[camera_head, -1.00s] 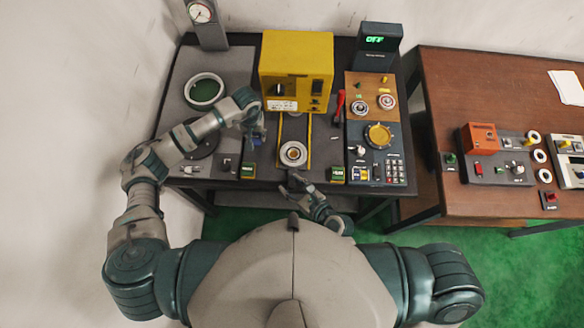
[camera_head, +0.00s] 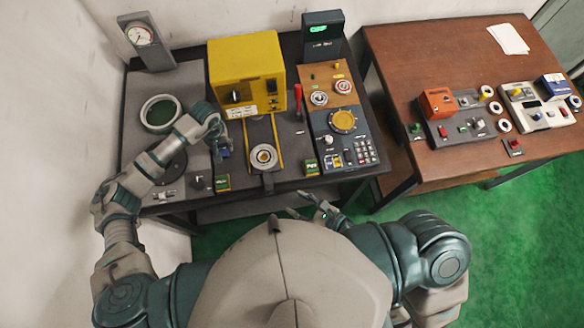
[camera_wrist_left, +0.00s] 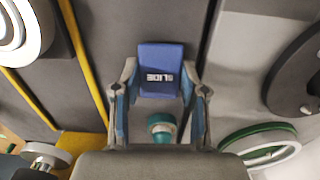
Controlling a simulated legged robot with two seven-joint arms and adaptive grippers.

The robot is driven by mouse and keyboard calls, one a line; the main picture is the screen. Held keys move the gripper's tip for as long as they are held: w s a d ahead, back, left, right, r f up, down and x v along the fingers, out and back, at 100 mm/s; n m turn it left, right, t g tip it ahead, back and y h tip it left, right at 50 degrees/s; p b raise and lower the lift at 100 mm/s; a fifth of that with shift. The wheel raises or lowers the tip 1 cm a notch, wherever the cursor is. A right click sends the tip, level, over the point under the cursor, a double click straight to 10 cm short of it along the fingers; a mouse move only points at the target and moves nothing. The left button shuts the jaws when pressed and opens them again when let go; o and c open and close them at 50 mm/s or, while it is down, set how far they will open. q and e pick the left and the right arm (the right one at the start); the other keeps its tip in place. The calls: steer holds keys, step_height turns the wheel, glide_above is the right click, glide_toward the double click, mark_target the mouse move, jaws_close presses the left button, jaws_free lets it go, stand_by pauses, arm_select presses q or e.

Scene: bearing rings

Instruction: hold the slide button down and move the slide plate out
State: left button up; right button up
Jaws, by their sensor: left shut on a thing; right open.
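The blue slide button (camera_wrist_left: 161,69), marked SLIDE, stands between the fingertips of my left gripper (camera_wrist_left: 160,88) in the left wrist view. The gripper is shut on it, one finger against each side. In the head view my left gripper (camera_head: 222,150) is at the desk, left of the yellow rails, and mostly covers the button. The slide plate (camera_head: 266,177) lies between the yellow rails in front of the yellow machine (camera_head: 246,75), with a pale ring (camera_head: 264,156) on it. My right gripper (camera_head: 318,205) is open and empty, in front of the desk's near edge.
A red lever (camera_head: 298,98) stands right of the rails. Green-labelled blocks (camera_head: 311,167) sit near the front edge. A control panel (camera_head: 343,140) with a yellow dial is at the right. A brown table (camera_head: 440,60) with more devices stands farther right.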

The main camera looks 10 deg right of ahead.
arm_select(q)
steer(key=o, duration=1.2)
step_height(320, 180, up, 12)
step_height(320, 180, up, 6)
steer(key=shift+f+p, duration=0.1)
steer(key=shift+p, duration=0.7)
